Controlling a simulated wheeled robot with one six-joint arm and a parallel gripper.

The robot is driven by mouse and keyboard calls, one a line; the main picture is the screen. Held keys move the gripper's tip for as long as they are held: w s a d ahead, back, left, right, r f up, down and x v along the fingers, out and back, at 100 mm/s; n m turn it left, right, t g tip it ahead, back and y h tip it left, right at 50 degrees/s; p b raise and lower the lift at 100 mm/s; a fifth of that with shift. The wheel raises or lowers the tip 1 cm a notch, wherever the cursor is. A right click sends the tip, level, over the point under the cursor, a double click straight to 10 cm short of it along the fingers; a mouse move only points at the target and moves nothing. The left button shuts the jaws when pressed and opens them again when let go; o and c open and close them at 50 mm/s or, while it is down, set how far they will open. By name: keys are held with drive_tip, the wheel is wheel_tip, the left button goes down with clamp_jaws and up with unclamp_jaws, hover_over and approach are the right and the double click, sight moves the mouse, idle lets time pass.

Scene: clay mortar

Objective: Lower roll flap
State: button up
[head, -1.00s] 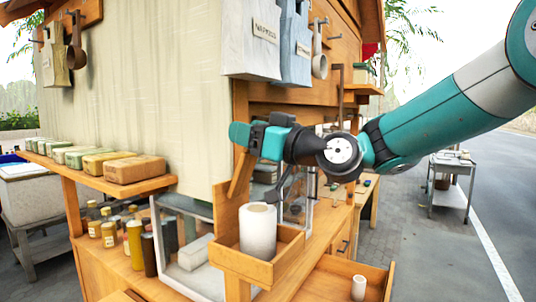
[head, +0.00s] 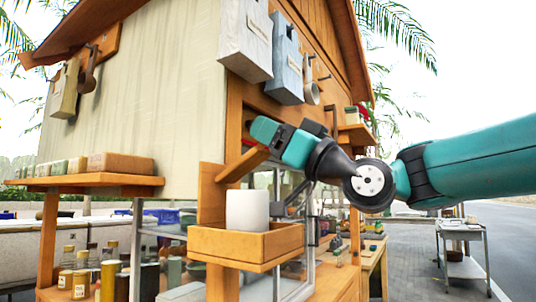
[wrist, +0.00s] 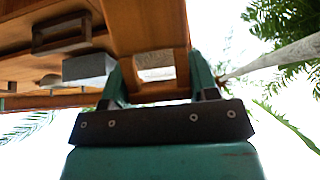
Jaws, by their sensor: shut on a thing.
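The roll flap (head: 243,164) is a narrow orange wooden board slanting up to the right above the roll holder box (head: 232,247). A white roll (head: 246,210) stands upright in that box. My teal gripper (head: 266,132) is at the flap's upper end in the head view. In the wrist view, my gripper (wrist: 160,80) has a finger on either side of the flap's wooden end (wrist: 160,91) and is shut on it. The exact contact is partly hidden by the fingers. The flap is tilted, with its free end raised above the roll.
Grey and blue boxes (head: 287,65) hang on the wooden wall above my gripper. A shelf (head: 85,181) with several blocks is at left, bottles (head: 80,275) below it. A metal cart (head: 463,247) stands at right on open pavement.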

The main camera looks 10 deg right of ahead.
drive_tip(key=shift+s+d+f+b, duration=0.3)
drive_tip(key=shift+f+b, duration=0.15)
drive_tip(key=shift+b, duration=0.25)
drive_tip(key=o, duration=1.3)
drive_tip(key=shift+d, duration=0.15)
